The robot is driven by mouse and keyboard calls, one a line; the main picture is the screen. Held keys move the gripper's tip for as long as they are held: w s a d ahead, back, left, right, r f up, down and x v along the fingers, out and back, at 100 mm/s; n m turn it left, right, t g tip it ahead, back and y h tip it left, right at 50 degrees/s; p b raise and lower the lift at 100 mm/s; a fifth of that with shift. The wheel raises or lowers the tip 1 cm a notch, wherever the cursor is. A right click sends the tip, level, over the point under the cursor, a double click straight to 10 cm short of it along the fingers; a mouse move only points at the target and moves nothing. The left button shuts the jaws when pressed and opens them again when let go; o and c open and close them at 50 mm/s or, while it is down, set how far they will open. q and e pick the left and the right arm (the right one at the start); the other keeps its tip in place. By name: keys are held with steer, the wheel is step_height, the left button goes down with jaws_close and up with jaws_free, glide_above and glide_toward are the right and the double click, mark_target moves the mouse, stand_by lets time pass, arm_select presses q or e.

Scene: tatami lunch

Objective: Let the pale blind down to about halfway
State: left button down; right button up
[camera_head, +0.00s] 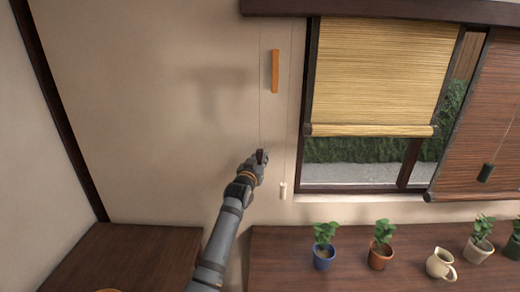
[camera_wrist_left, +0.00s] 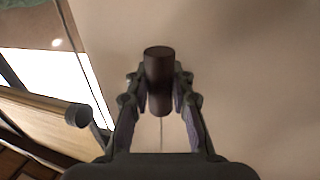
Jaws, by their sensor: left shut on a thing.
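The pale blind (camera_head: 385,75) hangs in the left part of the window, its bottom roll (camera_head: 370,130) somewhat past the middle of the opening. Garden shows below it. My left gripper (camera_head: 261,158) is at the wall left of the window, shut on a dark brown pull on a thin cord. In the left wrist view the dark cylindrical pull (camera_wrist_left: 159,75) sits between the fingertips, with cord below it. The pale blind's edge (camera_wrist_left: 40,115) shows at the left there. A second cord with a white pull (camera_head: 283,190) hangs right of my gripper. My right gripper is out of view.
An orange wooden bar (camera_head: 275,71) is on the wall above my gripper. A brown blind (camera_head: 490,110) with a dark pull (camera_head: 486,172) hangs at the right. Potted plants (camera_head: 324,255) and a cream jug (camera_head: 440,264) stand on the wooden counter (camera_head: 275,268) below.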

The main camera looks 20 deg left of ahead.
arm_select(q)
step_height(320, 180, down, 7)
steer(key=b, duration=0.2)
steer(key=shift+f+b, duration=0.15)
steer(key=shift+b, duration=0.25)
steer(key=shift+w+f, duration=0.1)
steer(key=c, duration=1.6)
jaws_free()
steer(key=o, duration=0.5)
steer(key=shift+s+r, duration=0.25)
steer(key=shift+c, duration=0.2)
steer(key=shift+w+f, duration=0.1)
steer(key=shift+w, duration=0.05)
